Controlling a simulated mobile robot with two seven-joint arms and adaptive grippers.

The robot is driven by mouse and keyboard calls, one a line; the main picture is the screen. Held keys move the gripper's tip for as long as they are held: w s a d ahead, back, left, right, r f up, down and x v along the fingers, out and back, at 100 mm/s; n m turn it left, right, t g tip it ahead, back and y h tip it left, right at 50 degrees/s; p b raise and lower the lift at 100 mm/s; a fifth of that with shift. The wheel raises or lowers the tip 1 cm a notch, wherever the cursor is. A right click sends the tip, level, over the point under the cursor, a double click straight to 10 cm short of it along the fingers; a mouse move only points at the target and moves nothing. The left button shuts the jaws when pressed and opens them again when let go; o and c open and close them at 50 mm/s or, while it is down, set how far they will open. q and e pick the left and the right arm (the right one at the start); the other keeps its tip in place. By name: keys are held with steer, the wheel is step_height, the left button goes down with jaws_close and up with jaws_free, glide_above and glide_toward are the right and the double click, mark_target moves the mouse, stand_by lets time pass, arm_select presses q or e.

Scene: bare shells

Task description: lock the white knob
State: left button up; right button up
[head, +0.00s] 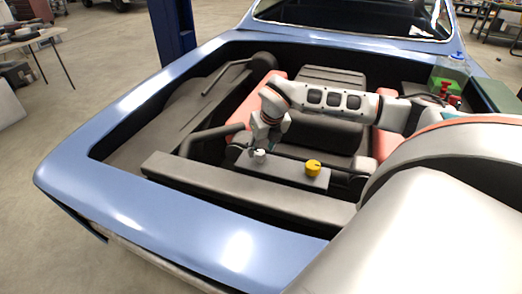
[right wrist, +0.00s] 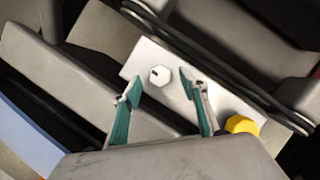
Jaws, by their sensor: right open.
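The white knob (head: 260,156) sits on a grey plate (head: 288,170) in the car's open bay. In the right wrist view the white knob (right wrist: 159,76) shows a small dark mark on its face and lies just beyond the fingertips, between their lines. My right gripper (head: 262,150) comes down over the knob from above. In the right wrist view its teal fingers (right wrist: 160,88) are spread, with nothing between them. I cannot tell whether a finger touches the knob. My left gripper is not in view.
A yellow knob (head: 312,167) stands on the same plate, right of the white one; it also shows in the right wrist view (right wrist: 241,125). A long grey bar (head: 230,188) runs in front. The blue car body (head: 130,105) surrounds the bay. Red items (head: 450,97) sit at the right edge.

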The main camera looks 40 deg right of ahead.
steer(key=v, duration=1)
steer(key=shift+s+f, duration=0.1)
